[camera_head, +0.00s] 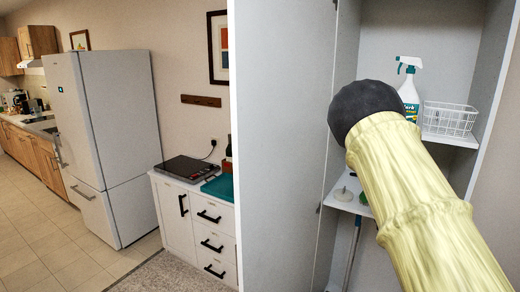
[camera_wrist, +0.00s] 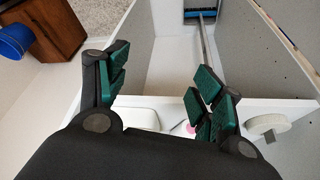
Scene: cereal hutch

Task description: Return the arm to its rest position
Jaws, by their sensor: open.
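In the wrist view my gripper (camera_wrist: 163,92) is open, its two green-padded fingers spread apart with nothing held between them. It points down into the open tall cabinet (camera_wrist: 172,64), over a white shelf edge. In the head view my arm, in a pale yellow sleeve with a dark rounded end, reaches into the cabinet (camera_head: 281,150) from the lower right. The gripper's fingers do not show in the head view.
A spray bottle (camera_head: 409,92) and a white wire basket (camera_head: 449,119) stand on the cabinet's upper shelf (camera_head: 461,141). A broom (camera_wrist: 201,17) stands lower inside. The cabinet door panel rises left of my arm. A fridge (camera_head: 107,140) and clear tiled floor (camera_head: 42,235) lie further left.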

